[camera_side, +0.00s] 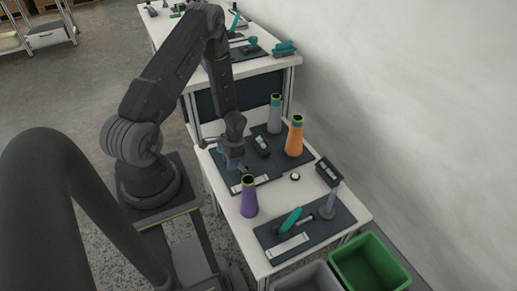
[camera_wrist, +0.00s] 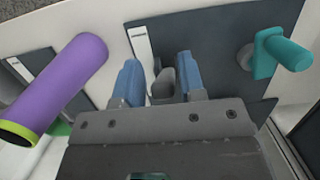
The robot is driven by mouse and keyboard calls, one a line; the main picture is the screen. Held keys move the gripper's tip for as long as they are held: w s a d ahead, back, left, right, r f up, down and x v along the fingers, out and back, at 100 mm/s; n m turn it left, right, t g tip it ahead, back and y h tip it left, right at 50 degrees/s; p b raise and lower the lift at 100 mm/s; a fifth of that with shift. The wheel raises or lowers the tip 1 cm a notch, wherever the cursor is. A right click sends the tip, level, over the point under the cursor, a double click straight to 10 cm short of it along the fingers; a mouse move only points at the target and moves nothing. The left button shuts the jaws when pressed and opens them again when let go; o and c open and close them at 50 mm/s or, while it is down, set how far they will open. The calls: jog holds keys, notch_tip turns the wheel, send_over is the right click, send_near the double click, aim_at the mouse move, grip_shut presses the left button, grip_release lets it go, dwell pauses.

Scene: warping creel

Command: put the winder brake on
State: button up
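My gripper (camera_side: 236,168) is low over the dark mat (camera_side: 221,171) in the middle of the white table. In the wrist view its two blue fingers (camera_wrist: 159,82) stand apart, with a small grey piece (camera_wrist: 161,84) showing between them. I cannot tell whether they touch it. A teal handle (camera_wrist: 288,53) with a round grey pivot (camera_wrist: 246,57) is on the same mat, right of the fingers and apart from them. Which part is the winder brake is unclear. My gripper hides part of this mat in the side view.
A purple cone (camera_side: 249,198) stands close to my gripper. Grey (camera_side: 274,115) and orange (camera_side: 294,137) cones stand behind. The front mat (camera_side: 320,233) carries a teal handle (camera_side: 290,220) and a grey post (camera_side: 328,207). A green bin (camera_side: 369,263) is at the front right.

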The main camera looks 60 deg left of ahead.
jog(key=shift+o, duration=1.1)
jog(key=shift+s+v, duration=0.25)
jog(key=shift+v, duration=0.9)
jog(key=shift+s+v, duration=0.25)
jog(key=shift+v, duration=0.9)
jog(key=shift+s+v, duration=0.2)
jog(key=shift+v, duration=0.95)
jog(key=shift+r, duration=0.2)
